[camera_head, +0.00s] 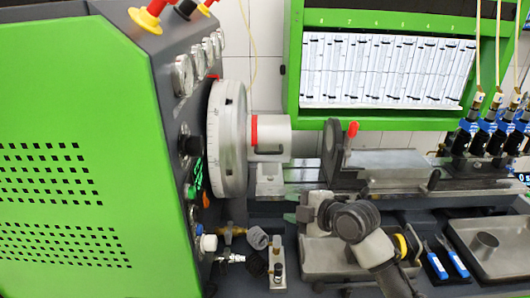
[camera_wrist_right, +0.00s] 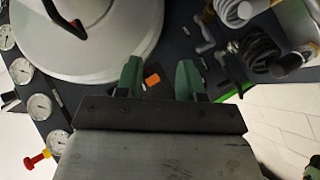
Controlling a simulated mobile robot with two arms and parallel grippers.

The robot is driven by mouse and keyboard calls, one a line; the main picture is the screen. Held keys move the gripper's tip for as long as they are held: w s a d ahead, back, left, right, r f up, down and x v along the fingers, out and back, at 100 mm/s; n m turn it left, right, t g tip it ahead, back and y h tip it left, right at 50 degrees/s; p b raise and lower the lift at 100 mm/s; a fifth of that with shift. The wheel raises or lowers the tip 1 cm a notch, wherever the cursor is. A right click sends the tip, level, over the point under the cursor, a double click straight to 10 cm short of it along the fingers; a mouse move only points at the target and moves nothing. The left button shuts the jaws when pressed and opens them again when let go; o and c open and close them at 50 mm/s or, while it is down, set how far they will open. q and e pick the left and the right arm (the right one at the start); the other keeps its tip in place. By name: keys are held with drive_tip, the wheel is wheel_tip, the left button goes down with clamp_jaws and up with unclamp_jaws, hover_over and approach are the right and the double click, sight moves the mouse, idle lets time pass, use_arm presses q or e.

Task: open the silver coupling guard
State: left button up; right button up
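The silver coupling guard (camera_head: 275,132) is a short pale cylinder with a red strip and a dark handle, just right of the large silver disc (camera_head: 228,140). In the right wrist view the disc (camera_wrist_right: 115,60) fills the upper left, and the guard's dark handle (camera_wrist_right: 64,20) shows near the top edge. My right gripper (camera_head: 297,207) is below and in front of the guard, apart from it. Its two green fingers are spread with nothing between them, as the right wrist view (camera_wrist_right: 159,78) shows. My left gripper is not in view.
The green cabinet (camera_head: 60,150) with gauges (camera_head: 183,75) stands left. Fittings and valves (camera_head: 257,238) lie below the disc. A dark upright plate with a red knob (camera_head: 351,130) stands right of the guard. A metal tray (camera_head: 500,262) is at the lower right.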

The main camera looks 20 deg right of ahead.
sight(267, 153)
drive_tip(key=w+d+r+n+t+y, duration=0.1)
drive_tip(key=w+d+r+n+t, duration=0.15)
drive_tip(key=w+r, duration=0.4)
drive_tip(key=shift+n, duration=0.45)
drive_tip(key=w+a+p, duration=0.1)
drive_tip(key=w, duration=0.1)
drive_tip(key=w+a+p, duration=0.1)
drive_tip(key=w+a, duration=0.1)
drive_tip(key=w+a+r+p, duration=0.1)
drive_tip(key=w, duration=0.2)
drive_tip(key=shift+a, duration=0.2)
drive_tip(key=shift+w+a+f, duration=0.15)
drive_tip(key=shift+w+a, duration=0.1)
drive_tip(key=shift+w, duration=0.1)
clamp_jaws()
